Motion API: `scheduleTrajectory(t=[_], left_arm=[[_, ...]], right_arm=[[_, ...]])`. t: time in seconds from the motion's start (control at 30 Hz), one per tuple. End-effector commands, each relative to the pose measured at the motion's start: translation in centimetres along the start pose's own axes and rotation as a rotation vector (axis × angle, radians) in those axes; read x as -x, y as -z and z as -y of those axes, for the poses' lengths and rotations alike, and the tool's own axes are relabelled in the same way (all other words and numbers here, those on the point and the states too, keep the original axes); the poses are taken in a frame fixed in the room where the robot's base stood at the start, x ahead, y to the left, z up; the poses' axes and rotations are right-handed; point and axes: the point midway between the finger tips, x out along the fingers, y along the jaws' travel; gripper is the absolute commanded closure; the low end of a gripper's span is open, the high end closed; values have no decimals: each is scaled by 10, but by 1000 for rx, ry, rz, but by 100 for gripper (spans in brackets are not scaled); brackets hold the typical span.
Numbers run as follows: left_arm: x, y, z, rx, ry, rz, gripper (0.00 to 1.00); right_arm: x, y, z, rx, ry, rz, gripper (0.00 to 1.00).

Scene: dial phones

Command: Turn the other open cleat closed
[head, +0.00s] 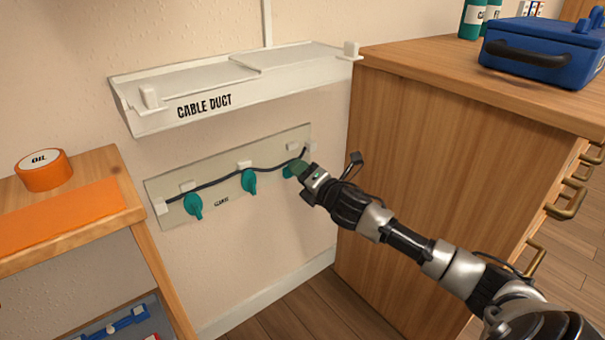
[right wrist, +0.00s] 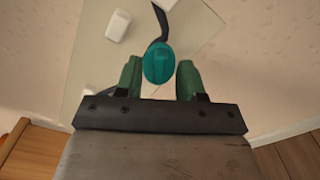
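A pale panel (head: 225,199) on the wall carries three teal cleats along a dark cable (head: 215,183). The left cleat (head: 193,206) and the middle cleat (head: 249,181) show their knobs hanging below the cable. The right cleat (head: 287,171) is partly hidden behind my right gripper (head: 299,168). In the right wrist view, this teal cleat (right wrist: 158,62) sits between the two green fingers of my right gripper (right wrist: 159,80). The fingers are apart on either side of it, with no clear grip on it. My left gripper is not in view.
A white cable duct (head: 155,120) juts from the wall above the panel. A wooden cabinet (head: 430,150) with a blue case (head: 540,60) on top stands close on the right. A wooden shelf unit (head: 125,190) with an orange oil tin (head: 43,172) stands at left.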

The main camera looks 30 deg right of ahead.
Motion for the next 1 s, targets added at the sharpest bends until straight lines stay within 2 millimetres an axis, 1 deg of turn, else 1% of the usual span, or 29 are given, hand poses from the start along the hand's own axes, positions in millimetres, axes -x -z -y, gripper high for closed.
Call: scheduleTrajectory(t=[0.07,0.3,0.57,0.73,0.8,1.0], left_arm=[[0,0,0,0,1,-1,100],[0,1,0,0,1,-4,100],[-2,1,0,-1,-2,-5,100],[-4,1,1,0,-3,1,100],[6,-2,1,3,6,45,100],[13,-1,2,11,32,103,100]], right_arm=[[0,0,0,0,0,0,63],[0,0,0,0,0,0,100],[0,0,-1,-10,0,0,100],[0,-1,-2,-61,1,1,100],[0,-1,-3,-97,1,0,100],[0,-2,-5,-248,2,-1,100]])
